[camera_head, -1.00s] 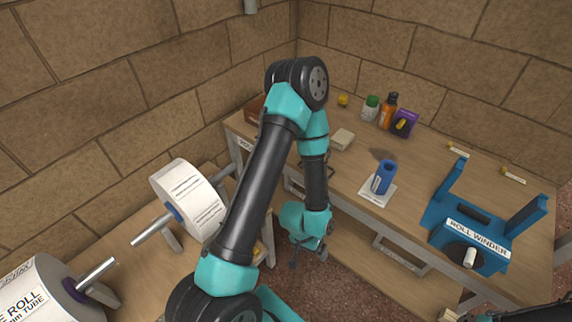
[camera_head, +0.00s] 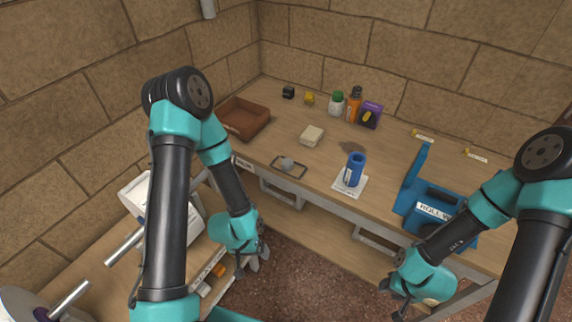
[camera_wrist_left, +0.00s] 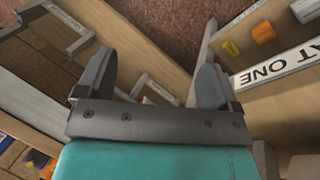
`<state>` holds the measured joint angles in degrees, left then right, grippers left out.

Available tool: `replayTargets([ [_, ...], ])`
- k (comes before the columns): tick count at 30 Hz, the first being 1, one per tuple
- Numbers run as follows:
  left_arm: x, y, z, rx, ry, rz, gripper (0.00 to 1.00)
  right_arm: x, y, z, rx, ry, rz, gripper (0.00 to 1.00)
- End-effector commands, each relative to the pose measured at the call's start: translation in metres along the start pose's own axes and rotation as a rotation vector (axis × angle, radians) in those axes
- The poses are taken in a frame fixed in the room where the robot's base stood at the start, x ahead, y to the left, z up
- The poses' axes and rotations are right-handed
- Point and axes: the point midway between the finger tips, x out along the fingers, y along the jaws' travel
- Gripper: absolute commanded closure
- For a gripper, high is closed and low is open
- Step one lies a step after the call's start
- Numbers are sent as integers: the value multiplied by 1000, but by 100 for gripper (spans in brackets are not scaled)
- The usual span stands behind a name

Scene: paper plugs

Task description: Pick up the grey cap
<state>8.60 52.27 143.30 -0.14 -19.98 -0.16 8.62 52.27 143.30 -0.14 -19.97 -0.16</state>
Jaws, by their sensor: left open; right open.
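A small grey piece that looks like the grey cap (camera_head: 287,163) sits within a dark rectangular outline near the front edge of the bench, in the head view. My left gripper (camera_head: 252,264) hangs below and left of it, in front of the bench edge and apart from it. In the left wrist view the left gripper (camera_wrist_left: 152,78) is open with nothing between its fingers. My right gripper (camera_head: 394,298) hangs low in front of the bench at the right, open and well away from the cap. The cap cannot be made out in the wrist view.
A blue tube (camera_head: 355,168) stands on a white card right of the cap. A cream block (camera_head: 312,135) and a brown tray (camera_head: 240,118) lie behind it. The blue roll winder (camera_head: 425,195) is partly hidden by my right arm. Bottles stand at the back.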

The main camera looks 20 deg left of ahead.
Motion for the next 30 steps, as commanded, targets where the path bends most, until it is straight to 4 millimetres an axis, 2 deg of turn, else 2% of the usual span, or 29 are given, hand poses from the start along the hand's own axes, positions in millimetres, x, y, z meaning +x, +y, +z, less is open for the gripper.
replayTargets([
  [11,0,0,0,0,0,0,13,0,0,0,0,0,0,57],
  [15,0,0,0,0,0,0,26,0,0,0,0,0,0,57],
  [23,0,1,-3,0,3,1,26,0,0,0,0,0,0,57],
  [26,-3,4,-20,0,14,8,26,0,0,0,0,0,0,57],
  [29,-12,13,-56,0,34,18,26,0,0,0,0,0,0,57],
  [30,-18,18,-75,1,43,21,26,0,0,0,0,0,0,57],
])
